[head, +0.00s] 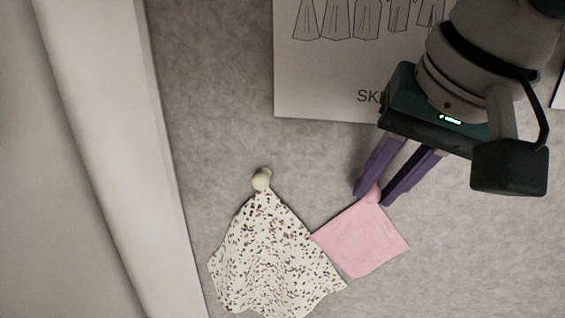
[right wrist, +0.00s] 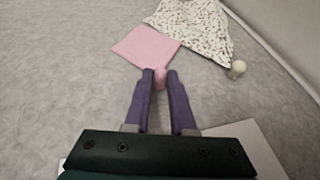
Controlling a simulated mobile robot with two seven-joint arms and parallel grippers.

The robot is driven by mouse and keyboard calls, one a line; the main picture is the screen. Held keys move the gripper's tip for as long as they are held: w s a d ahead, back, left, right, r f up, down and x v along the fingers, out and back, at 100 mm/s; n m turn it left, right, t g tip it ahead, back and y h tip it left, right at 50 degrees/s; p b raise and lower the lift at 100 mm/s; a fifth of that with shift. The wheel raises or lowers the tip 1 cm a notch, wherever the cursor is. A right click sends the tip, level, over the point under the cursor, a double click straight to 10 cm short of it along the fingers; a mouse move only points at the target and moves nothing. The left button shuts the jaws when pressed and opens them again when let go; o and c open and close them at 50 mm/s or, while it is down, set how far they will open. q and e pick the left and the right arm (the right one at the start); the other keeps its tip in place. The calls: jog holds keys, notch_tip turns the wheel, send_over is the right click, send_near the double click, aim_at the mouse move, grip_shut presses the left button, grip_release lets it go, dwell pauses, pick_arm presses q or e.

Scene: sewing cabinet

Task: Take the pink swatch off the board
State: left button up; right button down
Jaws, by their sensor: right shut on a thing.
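The pink swatch (head: 362,241) hangs flat against the grey board (head: 300,150) in the head view, with its top corner up at a pink knob (head: 373,194). It also shows in the right wrist view (right wrist: 146,47). My right gripper (head: 373,198) has its purple fingers at that top corner, one on each side of the pink knob. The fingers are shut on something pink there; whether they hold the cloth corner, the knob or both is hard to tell. In the right wrist view my right gripper (right wrist: 161,75) points at the same corner. My left gripper is not in view.
A speckled cloth (head: 268,255) hangs from a cream knob (head: 261,179) just left of the pink swatch, their edges close or touching. A poster with skirt drawings (head: 325,80) is above. A pale frame edge (head: 110,150) runs along the left. Bare board lies to the right.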

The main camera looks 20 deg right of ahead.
jog(key=shift+s+a+b, duration=0.15)
jog(key=shift+s+a, duration=0.25)
jog(key=shift+s, duration=0.2)
jog(key=shift+s+a+b, duration=0.15)
jog(key=shift+s+a, duration=0.25)
jog(key=shift+s, duration=0.2)
jog(key=shift+a, duration=0.1)
jog(key=s+a+p, duration=0.5)
jog(key=s+p, duration=0.2)
jog(key=s, duration=0.1)
jog(key=shift+a, duration=0.35)
